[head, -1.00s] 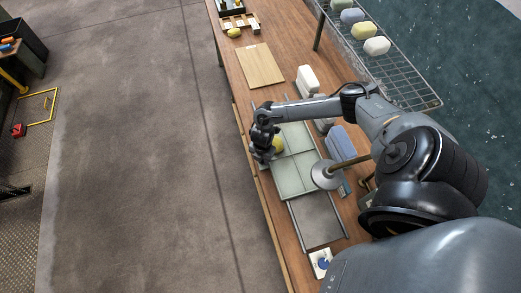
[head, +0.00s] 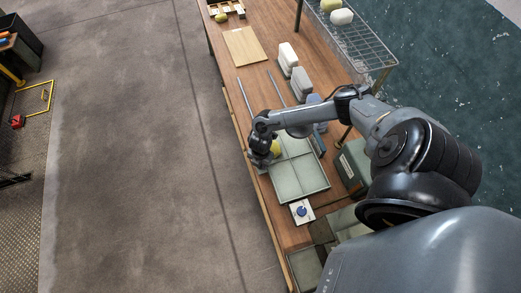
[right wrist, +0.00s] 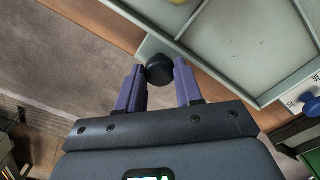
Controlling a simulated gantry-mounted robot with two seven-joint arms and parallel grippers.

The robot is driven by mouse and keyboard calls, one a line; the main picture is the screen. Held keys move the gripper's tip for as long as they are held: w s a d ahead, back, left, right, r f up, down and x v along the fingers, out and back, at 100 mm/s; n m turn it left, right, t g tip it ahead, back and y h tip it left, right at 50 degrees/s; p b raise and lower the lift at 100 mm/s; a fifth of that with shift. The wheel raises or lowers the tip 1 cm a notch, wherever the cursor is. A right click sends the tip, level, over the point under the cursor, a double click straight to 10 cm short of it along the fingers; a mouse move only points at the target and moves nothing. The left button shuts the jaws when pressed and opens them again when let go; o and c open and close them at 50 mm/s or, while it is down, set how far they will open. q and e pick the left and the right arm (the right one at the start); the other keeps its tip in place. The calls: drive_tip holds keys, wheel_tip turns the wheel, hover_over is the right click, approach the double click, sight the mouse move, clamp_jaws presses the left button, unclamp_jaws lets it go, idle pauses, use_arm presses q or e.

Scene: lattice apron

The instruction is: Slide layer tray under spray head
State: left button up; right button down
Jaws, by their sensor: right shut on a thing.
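The pale green-grey layer tray (head: 312,180), divided into compartments, lies on the bench at the near end of its metal rails (head: 245,97). A yellow item (head: 275,148) sits in its far-left part, partly hidden by my gripper. My right gripper (head: 262,160) is at the tray's left edge. In the right wrist view its purple fingers (right wrist: 159,82) are shut on a round black knob (right wrist: 159,69) on the tray's side. The round grey spray head (head: 299,131) shows over the tray's far right part, partly behind my forearm. My left gripper is not in view.
A white plate with a blue button (head: 301,211) lies just off the tray's near end. Pale blocks (head: 288,55) stand right of the rails. A wooden board (head: 244,45) lies farther back. A wire rack (head: 355,45) stands at the right.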

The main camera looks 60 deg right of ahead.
drive_tip(key=shift+a+r, duration=0.1)
drive_tip(key=shift+a, duration=0.1)
drive_tip(key=c, duration=0.7)
unclamp_jaws()
drive_tip(key=shift+s, duration=0.2)
drive_tip(key=shift+c, duration=0.2)
drive_tip(key=shift+w+r, duration=0.1)
drive_tip(key=shift+r, duration=0.4)
wheel_tip(320, 180, up, 10)
drive_tip(key=shift+f, duration=0.15)
drive_tip(key=shift+a, duration=0.1)
